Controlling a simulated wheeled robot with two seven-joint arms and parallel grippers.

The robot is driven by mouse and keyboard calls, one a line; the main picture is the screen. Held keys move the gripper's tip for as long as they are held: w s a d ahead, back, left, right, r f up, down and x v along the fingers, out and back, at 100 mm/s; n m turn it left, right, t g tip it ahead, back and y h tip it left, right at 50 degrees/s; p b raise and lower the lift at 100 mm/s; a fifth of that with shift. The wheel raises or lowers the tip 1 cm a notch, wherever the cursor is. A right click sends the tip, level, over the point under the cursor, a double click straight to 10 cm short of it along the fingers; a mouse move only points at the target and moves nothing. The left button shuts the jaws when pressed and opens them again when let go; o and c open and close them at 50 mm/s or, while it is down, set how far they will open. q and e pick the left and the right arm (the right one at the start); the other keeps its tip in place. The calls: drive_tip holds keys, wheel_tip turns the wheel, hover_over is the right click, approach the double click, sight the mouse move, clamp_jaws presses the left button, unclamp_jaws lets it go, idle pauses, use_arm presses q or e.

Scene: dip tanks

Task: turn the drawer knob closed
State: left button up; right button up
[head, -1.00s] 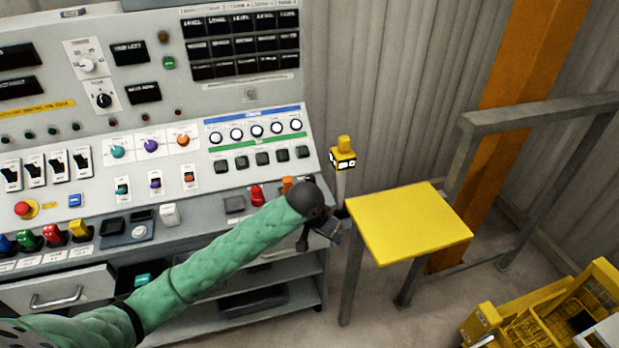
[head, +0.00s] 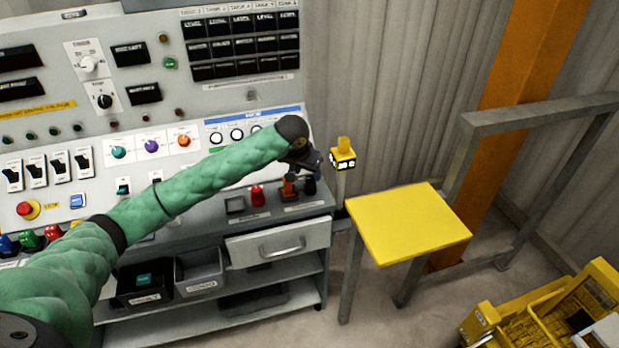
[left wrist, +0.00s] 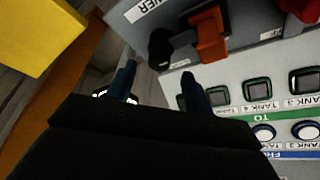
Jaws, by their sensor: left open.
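My left gripper (head: 304,160) is in front of the right end of the control panel, above the front ledge. In the left wrist view its two dark fingers (left wrist: 158,80) are apart with nothing between them. In the head view the orange knob (head: 289,188) and black knob (head: 310,186) stand on the ledge below the gripper. A label near them is only partly readable, so I cannot tell which is the drawer knob. My right gripper is out of view.
A red knob (head: 257,196) stands left of the orange one. A yellow-topped table (head: 408,222) and a yellow lamp post (head: 343,156) stand to the right. My left arm hides part of the panel.

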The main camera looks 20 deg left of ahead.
sight(310, 179)
use_arm(q)
drive_tip(key=x, duration=0.3)
drive_tip(key=shift+d+f+p, duration=0.1)
drive_tip(key=shift+f+p, duration=0.15)
drive_tip(key=shift+p, duration=0.05)
drive_tip(key=shift+w+f, duration=0.25)
drive_tip(key=shift+f, duration=0.3)
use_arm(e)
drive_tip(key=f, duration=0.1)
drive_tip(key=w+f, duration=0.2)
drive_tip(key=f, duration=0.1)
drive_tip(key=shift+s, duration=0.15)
use_arm(q)
drive_tip(key=shift+c, duration=0.9)
drive_tip(key=c, duration=0.7)
drive_tip(key=shift+c, duration=0.5)
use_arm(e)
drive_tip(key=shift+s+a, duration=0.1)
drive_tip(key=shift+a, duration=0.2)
